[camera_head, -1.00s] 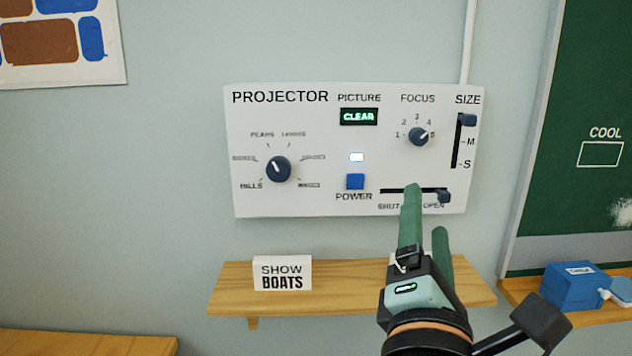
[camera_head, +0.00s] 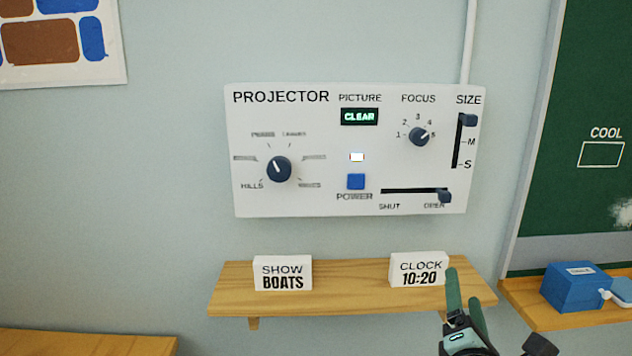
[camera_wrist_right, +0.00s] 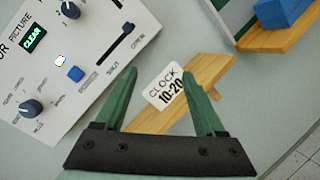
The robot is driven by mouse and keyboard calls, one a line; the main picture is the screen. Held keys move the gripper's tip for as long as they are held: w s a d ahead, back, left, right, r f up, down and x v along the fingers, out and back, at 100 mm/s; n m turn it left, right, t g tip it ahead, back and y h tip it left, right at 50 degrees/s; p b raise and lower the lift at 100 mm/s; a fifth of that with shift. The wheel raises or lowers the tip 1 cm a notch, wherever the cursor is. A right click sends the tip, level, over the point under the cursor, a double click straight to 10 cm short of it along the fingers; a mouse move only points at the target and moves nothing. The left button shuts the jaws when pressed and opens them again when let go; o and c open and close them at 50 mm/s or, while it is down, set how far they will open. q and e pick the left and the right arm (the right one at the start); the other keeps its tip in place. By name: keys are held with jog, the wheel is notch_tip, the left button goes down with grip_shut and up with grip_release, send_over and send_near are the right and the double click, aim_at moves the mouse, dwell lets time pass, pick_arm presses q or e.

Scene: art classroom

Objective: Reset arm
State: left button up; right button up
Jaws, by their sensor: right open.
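My right gripper (camera_head: 467,289) is at the lower right of the head view, in front of the right end of the wooden shelf (camera_head: 345,277). Its two green fingers are apart with nothing between them, and they also show in the right wrist view (camera_wrist_right: 160,88). The projector panel (camera_head: 310,125) is on the wall above and to the left, clear of the gripper. Its picture display reads CLEAR, and its shutter slider (camera_head: 444,196) is at the OPEN end. My left gripper is in neither view.
Two white cards stand on the shelf: SHOW BOATS (camera_head: 282,273) and CLOCK 10:20 (camera_head: 418,269). A blue box (camera_head: 575,287) sits on a ledge below the green board (camera_head: 590,90) at the right. A wooden surface (camera_head: 85,343) is at the lower left.

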jog(key=s+f+m+g+y, duration=0.2)
jog(key=f+m+g, duration=0.1)
jog(key=f, duration=0.9)
jog(key=s+f+m+g+y, duration=0.2)
jog(key=f+y, duration=0.1)
jog(key=f, duration=0.9)
jog(key=s+d+f+m+g+y, duration=0.1)
jog(key=s+d+f+m+g, duration=0.1)
jog(key=s+f+m, duration=0.55)
jog(key=s+d+f+m+g+y, duration=0.1)
jog(key=s+d+f+m+g, duration=0.2)
jog(key=s+f, duration=0.7)
jog(key=a+r+m+t, duration=0.1)
jog(key=a+m, duration=0.4)
jog(key=a, duration=0.6)
jog(key=shift+t+y, duration=0.4)
jog(key=shift+r+m, duration=0.1)
jog(key=shift+m, duration=0.15)
